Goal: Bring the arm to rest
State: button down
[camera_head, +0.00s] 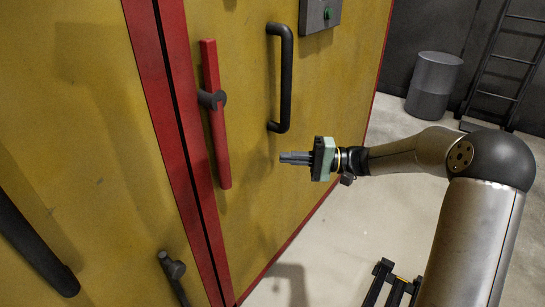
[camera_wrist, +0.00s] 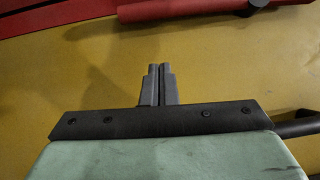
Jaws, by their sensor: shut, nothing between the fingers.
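My gripper (camera_head: 283,158) is shut and empty in the head view, held in front of the yellow oven door (camera_head: 245,70) and apart from it. Its fingers point left toward the door, below the dark door handle (camera_head: 286,80) and right of the red lever (camera_head: 216,120). In the wrist view the two grey fingers (camera_wrist: 158,72) are together with nothing between them. The red lever also shows along the top of the wrist view (camera_wrist: 190,8). My arm reaches in from the right, bent at the elbow.
A red frame strip (camera_head: 180,130) runs down the door seam. Dark handles (camera_head: 30,240) sit at the lower left. A grey control box (camera_head: 318,14) is at the top. A dark bin (camera_head: 434,88) and a ladder (camera_head: 505,70) stand at the back right. Pale floor (camera_head: 340,235) lies open below.

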jog(key=shift+d, duration=0.4)
jog(key=s+a+r+g+h+p, duration=0.1)
jog(key=s+r+g+h+p, duration=0.2)
jog(key=s+h+p, duration=0.9)
jog(key=s+d+r+t+h+p, duration=0.2)
jog(key=s+d, duration=0.4)
jog(key=s, duration=0.3)
jog(key=s+d+r+t+h+p, duration=0.1)
jog(key=s+d+r+h+p, duration=0.1)
jog(key=s+d, duration=0.5)
jog(key=s+r+h, duration=0.1)
jog(key=s+h, duration=0.1)
jog(key=s, duration=0.1)
jog(key=shift+d+r+n+t, duration=0.2)
jog(key=shift+r+n+t, duration=0.1)
jog(key=shift+t, duration=0.1)
